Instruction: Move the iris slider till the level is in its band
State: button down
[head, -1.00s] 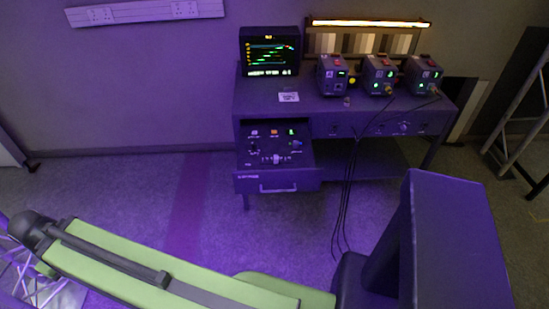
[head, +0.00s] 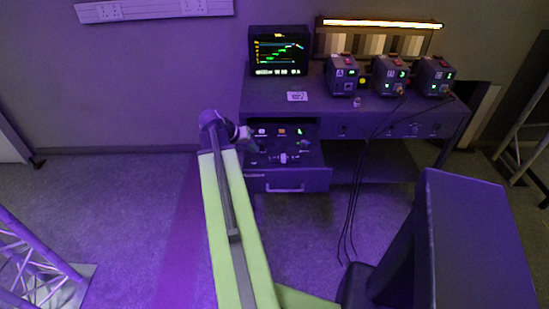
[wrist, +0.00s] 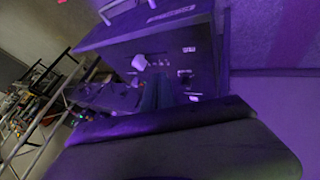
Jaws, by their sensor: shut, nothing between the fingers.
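The control panel (head: 265,162) lies in the pulled-out drawer under the desk's left half. A pale knob (head: 283,158) stands near its front middle; it looks like the iris slider, but the labels are too small to read. The pale knob also shows in the wrist view (wrist: 139,62), left of the fingers. The monitor (head: 278,50) on the desk shows several coloured level traces; which is in its band cannot be read. My gripper (head: 252,142) is shut and empty over the panel's left rear part, apart from the pale knob. My arm hides the panel's left edge.
The drawer front (head: 288,181) with its handle juts out from the desk (head: 318,101). Three camera units stand on the desk; dark cables (head: 352,205) hang from it to the floor. A truss (head: 38,262) stands at lower left. The floor left of the desk is clear.

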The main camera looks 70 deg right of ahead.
aim_at(283, 158)
jog(key=b+x, duration=0.2)
jog(key=x, duration=0.1)
jog(key=b+x, duration=0.6)
jog(key=x, duration=0.1)
jog(key=shift+w+a+f, duration=0.15)
jog(key=shift+w+f, duration=0.1)
jog(key=shift+w, duration=0.05)
jog(key=s, duration=0.1)
jog(key=s+d, duration=0.1)
jog(key=s, duration=0.1)
jog(key=shift+s+d+r, duration=0.15)
jog(key=shift+r, duration=0.15)
jog(key=shift+s+d, duration=0.15)
jog(key=shift+s, duration=0.2)
